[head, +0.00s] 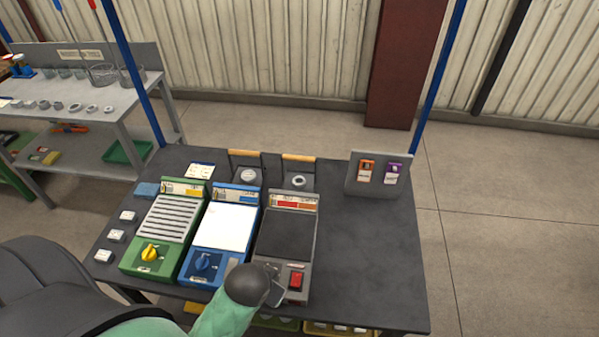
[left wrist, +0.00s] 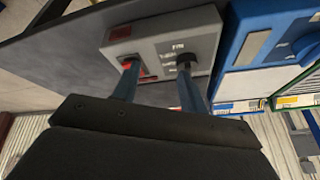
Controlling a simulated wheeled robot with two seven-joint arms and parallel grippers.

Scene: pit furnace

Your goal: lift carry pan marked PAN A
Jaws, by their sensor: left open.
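Two dark carry pans with wooden handles stand at the back of the bench, a left one (head: 246,177) and a right one (head: 298,182). Each holds a small round grey part. I cannot read a PAN A mark on either. My left gripper (head: 275,285) is at the front of the grey unit (head: 285,238), well short of the pans. In the left wrist view its fingers (left wrist: 157,65) are apart with nothing held, in front of that unit's panel with its red switch (left wrist: 132,67) and dark knob (left wrist: 188,61). My right gripper is not in view.
A blue unit (head: 224,228) and a green unit (head: 162,225) with a yellow knob stand left of the grey one. A stand with orange and purple items (head: 378,174) is at back right. The bench's right side (head: 370,260) is clear. Blue posts rise behind.

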